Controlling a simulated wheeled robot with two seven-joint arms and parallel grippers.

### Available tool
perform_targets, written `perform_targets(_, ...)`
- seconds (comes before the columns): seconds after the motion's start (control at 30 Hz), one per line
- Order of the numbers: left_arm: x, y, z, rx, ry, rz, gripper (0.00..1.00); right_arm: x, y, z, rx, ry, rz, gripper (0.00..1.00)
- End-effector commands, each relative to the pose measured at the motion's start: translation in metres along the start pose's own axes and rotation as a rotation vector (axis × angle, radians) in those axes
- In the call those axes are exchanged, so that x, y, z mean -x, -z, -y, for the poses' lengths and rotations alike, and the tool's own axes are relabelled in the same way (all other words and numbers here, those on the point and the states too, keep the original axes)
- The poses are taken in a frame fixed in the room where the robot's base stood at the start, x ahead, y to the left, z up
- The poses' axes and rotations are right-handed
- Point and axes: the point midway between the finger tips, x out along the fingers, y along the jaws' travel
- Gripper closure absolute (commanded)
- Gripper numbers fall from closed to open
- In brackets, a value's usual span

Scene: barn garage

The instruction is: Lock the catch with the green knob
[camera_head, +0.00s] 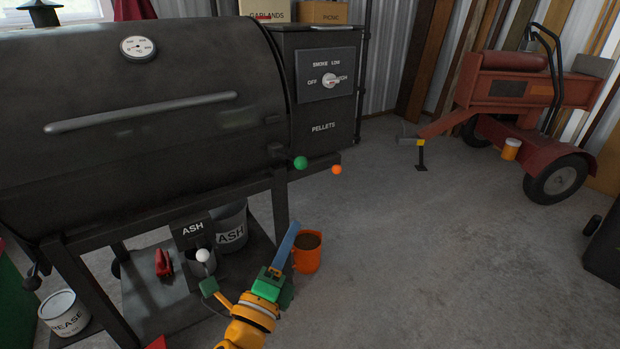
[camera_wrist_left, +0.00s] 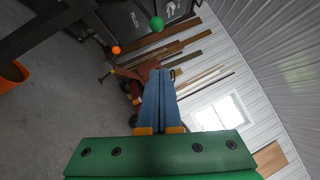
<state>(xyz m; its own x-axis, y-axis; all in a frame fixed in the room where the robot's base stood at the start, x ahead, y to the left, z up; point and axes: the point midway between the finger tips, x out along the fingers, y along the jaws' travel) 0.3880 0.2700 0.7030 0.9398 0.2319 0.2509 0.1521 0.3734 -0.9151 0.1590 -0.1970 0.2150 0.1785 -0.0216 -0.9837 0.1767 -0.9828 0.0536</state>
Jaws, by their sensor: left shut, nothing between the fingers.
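The green knob (camera_head: 300,162) is at the right end of the black smoker grill, below the pellet hopper. Its catch is too dark and small to make out, so I cannot tell its position. The green knob also shows at the top of the left wrist view (camera_wrist_left: 156,24). An orange knob (camera_head: 336,170) sits just to its right and slightly lower. My left gripper (camera_head: 292,228) has blue fingers, is shut and empty, and appears below the green knob in the head view, apart from it. My right gripper is not in view.
The smoker grill (camera_head: 140,130) with its lid handle fills the left. An orange bucket (camera_head: 307,262) stands behind my left gripper. Ash buckets, a red clamp-like tool and a grease bucket (camera_head: 63,312) are below the grill. A red trailer (camera_head: 505,90) stands at the back right; the floor between is clear.

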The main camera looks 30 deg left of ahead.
Motion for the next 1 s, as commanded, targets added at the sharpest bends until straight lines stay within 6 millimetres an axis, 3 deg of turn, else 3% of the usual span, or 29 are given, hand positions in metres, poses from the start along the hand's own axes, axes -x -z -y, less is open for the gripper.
perform_targets(0.17, -0.01, 0.0, 0.001, 0.002, 0.002, -0.001, 1.0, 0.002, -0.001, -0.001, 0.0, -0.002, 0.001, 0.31)
perform_targets(0.63, -0.107, -0.004, 0.002, -0.001, 0.003, 0.0, 1.0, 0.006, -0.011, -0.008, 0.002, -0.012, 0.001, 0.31)
perform_targets(0.8, -0.123, -0.022, 0.001, 0.001, 0.001, 0.0, 1.0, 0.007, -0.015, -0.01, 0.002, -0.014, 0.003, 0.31)
perform_targets(1.0, -0.129, -0.028, 0.0, 0.004, -0.001, -0.001, 1.0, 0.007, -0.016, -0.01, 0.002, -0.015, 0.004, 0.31)
